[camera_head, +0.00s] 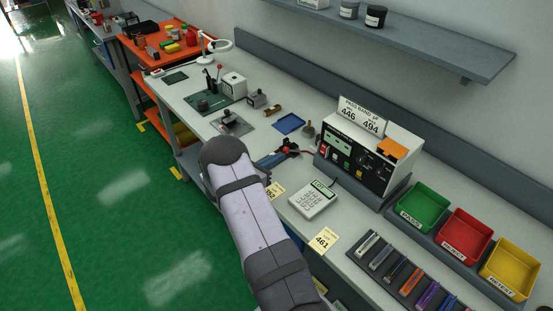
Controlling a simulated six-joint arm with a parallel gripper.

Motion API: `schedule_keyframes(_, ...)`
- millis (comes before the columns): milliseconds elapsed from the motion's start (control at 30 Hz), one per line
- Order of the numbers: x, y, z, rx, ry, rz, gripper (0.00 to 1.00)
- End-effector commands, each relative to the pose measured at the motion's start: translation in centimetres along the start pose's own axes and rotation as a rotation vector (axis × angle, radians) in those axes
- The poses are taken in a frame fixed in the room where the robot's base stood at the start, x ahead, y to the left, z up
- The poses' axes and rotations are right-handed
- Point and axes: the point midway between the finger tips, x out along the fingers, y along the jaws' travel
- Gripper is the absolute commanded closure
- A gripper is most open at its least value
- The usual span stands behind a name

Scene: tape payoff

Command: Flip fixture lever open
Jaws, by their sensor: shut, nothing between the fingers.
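A small blue and black device with a red part (287,149) lies on the bench just right of my arm. A thin lead seems to run from it towards the meter (358,158). It looks like the fixture, but my arm partly hides it, and I cannot tell how its lever stands. My arm reaches up from the bottom of the picture and bends beside the bench's front edge. My gripper is hidden behind the arm, so I cannot see its fingers or any contact.
A keypad unit (313,199) sits before the meter. Green (424,207), red (465,236) and yellow (510,268) bins stand at right. A blue tray (289,123) and a grey block with a dark knob (232,123) lie farther back. A shelf (420,48) overhangs the bench.

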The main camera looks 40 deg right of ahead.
Motion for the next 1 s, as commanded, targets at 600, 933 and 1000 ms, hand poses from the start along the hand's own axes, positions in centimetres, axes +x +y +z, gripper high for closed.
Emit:
schedule_keyframes(600, 0.3, -0.3, 1.9, 0.018, 0.119, 0.013, 1.0)
schedule_keyframes(933, 1.5, -0.7, 4.4, 0.033, 0.254, 0.028, 1.0)
schedule_keyframes(1000, 2.0, -0.9, 5.0, 0.034, 0.253, 0.027, 1.0)
